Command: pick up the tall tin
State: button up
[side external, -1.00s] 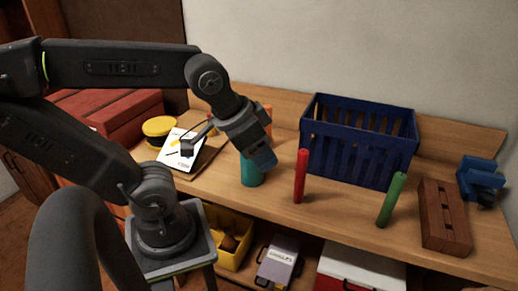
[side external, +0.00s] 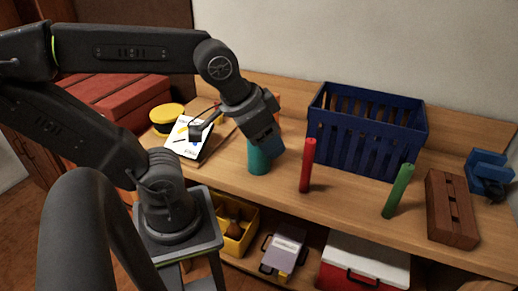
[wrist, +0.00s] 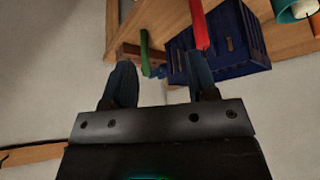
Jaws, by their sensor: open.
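The tall tin appears to be the teal cylinder (side external: 259,160), standing upright on the wooden bench. In the side external view my gripper (side external: 271,150) hangs in front of its upper part and hides its top. I cannot tell from that view whether they touch. In the wrist view a teal round thing (wrist: 291,10), likely the same tin, sits at the top right corner, outside the fingers. My gripper (wrist: 162,80) is open there, with nothing held between its blue fingers.
A red stick (side external: 307,165), a green stick (side external: 398,191) and a blue crate (side external: 365,165) stand to the right on the bench. Beyond are a brown block (side external: 451,208) and a blue vise-like tool (side external: 488,172). A yellow-lidded tub (side external: 166,113) and printed card (side external: 187,137) lie left.

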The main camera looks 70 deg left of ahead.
dwell(0.3)
jog(key=o, duration=0.9)
jog(key=shift+c, duration=0.2)
jog(key=w+a+n+g, duration=0.1)
jog(key=a+n+g, duration=0.1)
jog(key=a+n, duration=0.2)
jog(key=w+a+r+n+g, duration=0.1)
jog(key=w+a+n, duration=0.1)
jog(key=a+n, duration=0.3)
jog(key=w+a+n+g, duration=0.2)
jog(key=a+n, duration=0.2)
jog(key=a, duration=0.7)
jog(key=shift+w+a+r+n+g, duration=0.1)
jog(key=shift+a+r+n+g, duration=0.1)
jog(key=shift+n+g, duration=0.1)
notch_tip(320, 180, down, 8)
jog(key=shift+f, duration=0.15)
jog(key=shift+w+a+f, duration=0.1)
jog(key=shift+w+f, duration=0.15)
jog(key=shift+f, duration=1.05)
jog(key=shift+w+f, duration=0.2)
jog(key=shift+f, duration=1.1)
